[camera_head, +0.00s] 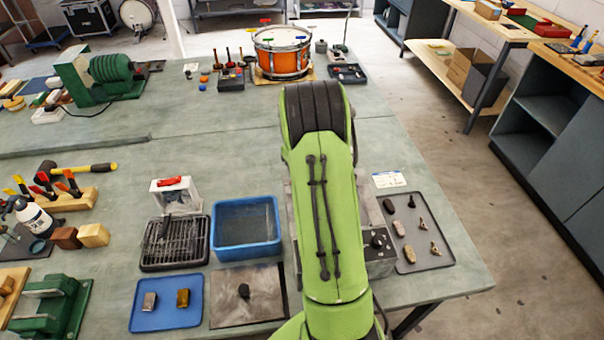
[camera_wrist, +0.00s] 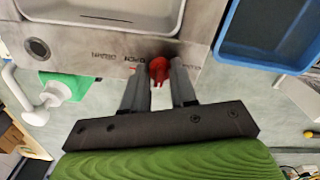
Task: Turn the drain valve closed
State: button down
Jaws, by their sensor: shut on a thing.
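The drain valve (camera_wrist: 159,68) is a small red handle on the front face of a metal tank unit (camera_wrist: 75,48), at the top middle of the wrist view. Dark lettering stands beside it on the metal, partly too small to read. My gripper (camera_wrist: 158,78) is shut on the red handle, one dark finger on each side of it. The handle's lower end shows between the fingers. In the head view my green arm covers the valve and my gripper; part of the metal unit (camera_head: 380,262) shows at the arm's right.
A blue tub (camera_head: 246,226) stands left of the unit; it also shows at the right of the wrist view (camera_wrist: 234,40). A grey tray (camera_head: 432,255) with several small parts lies right of the unit. A white fitting (camera_wrist: 50,97) shows at the left in the wrist view.

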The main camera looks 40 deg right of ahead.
jog(key=c, duration=0.9)
grip_release()
notch_tip(320, 180, up, 16)
jog(key=shift+f+p, duration=0.1)
jog(key=shift+p, duration=1.15)
